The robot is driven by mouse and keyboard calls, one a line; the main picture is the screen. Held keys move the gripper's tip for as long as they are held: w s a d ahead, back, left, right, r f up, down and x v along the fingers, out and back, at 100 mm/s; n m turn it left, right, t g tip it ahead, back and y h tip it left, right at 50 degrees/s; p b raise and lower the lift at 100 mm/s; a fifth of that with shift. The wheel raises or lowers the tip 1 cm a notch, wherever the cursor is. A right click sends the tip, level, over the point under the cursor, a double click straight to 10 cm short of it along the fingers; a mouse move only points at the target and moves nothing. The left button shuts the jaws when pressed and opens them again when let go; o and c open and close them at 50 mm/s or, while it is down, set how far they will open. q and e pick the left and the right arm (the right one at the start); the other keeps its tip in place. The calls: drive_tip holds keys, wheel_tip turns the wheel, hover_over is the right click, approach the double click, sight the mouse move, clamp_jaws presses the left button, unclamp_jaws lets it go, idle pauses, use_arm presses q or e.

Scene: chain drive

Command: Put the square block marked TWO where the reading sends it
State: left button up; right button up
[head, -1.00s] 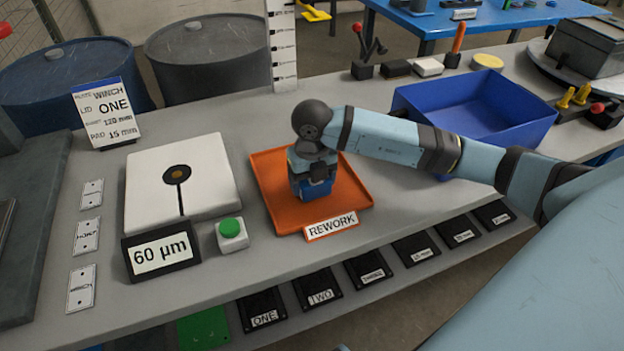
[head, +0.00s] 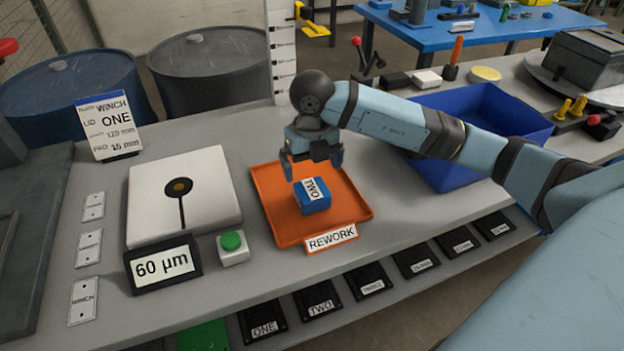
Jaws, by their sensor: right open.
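The square block marked TWO (head: 318,203) is blue with a white label on top. It rests in the orange tray labelled REWORK (head: 275,228). My right gripper (head: 313,172) is open and empty just above and behind the block, apart from it, with its fingers pointing down. The gauge display (head: 162,265) reads 60 µm. Its white plate (head: 215,203) with a dark round probe spot stands behind the display. A card (head: 109,128) reads WINCH, LID ONE, 120 mm, PAD 15 mm. My left gripper is not in view.
A green button (head: 232,242) sits between display and tray. A blue bin (head: 520,125) stands at right behind my right arm. Black labelled slots, including ONE (head: 262,322) and TWO (head: 318,300), line the front edge below. Small white label plates (head: 84,300) lie at left.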

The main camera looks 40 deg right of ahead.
sight(312, 189)
drive_tip(key=shift+r, duration=1.65)
